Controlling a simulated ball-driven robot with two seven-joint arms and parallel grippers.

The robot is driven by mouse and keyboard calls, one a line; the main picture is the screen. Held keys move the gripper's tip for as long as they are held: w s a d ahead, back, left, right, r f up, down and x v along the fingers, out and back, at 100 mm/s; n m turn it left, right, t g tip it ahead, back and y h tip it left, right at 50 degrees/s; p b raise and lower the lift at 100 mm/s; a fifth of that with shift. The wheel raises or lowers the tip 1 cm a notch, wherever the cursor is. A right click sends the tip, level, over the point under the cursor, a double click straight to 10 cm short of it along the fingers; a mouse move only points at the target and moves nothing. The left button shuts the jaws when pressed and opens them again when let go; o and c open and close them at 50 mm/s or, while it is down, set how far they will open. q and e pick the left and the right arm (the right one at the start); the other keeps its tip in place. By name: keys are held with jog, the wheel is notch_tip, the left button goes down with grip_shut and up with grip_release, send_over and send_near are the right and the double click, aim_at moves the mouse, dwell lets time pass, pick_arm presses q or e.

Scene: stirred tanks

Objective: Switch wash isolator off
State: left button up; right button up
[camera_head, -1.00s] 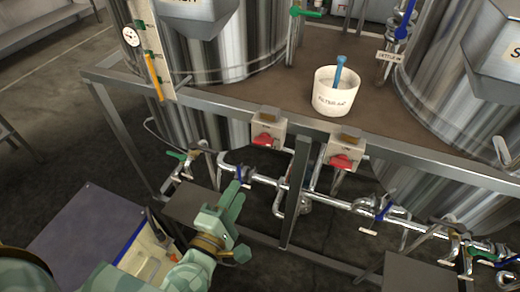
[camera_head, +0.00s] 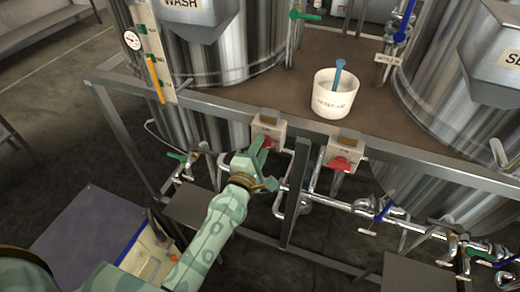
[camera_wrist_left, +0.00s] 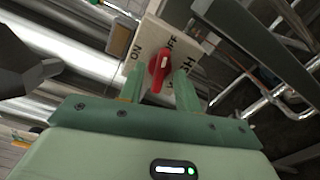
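The wash isolator is a pale switch box (camera_head: 268,127) on the front rail of the tank stand, left of a similar box. In the left wrist view its plate (camera_wrist_left: 180,49) carries ON, OFF and WASH lettering, partly covered by my fingers. Its red handle (camera_wrist_left: 160,68) stands between my fingertips, roughly upright in that picture; I cannot tell which label it points to. My left gripper (camera_head: 256,156) is at the front of the box. Its fingers (camera_wrist_left: 158,78) are open on either side of the handle, with gaps showing. My right gripper is not in view.
A second switch box with a red handle (camera_head: 340,163) is close on the right. Pipes and valves (camera_head: 350,206) run below the rail. A white tub (camera_head: 333,100) holding a blue tool stands on the brown deck, between steel tanks (camera_head: 229,50).

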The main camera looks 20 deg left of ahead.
pick_arm(q)
grip_shut()
jog(key=m+p, duration=0.1)
jog(key=m, duration=0.2)
jog(key=shift+p, duration=0.4)
grip_release()
jog(key=shift+s, duration=0.1)
jog(key=s, duration=1.6)
jog(key=shift+a, duration=0.3)
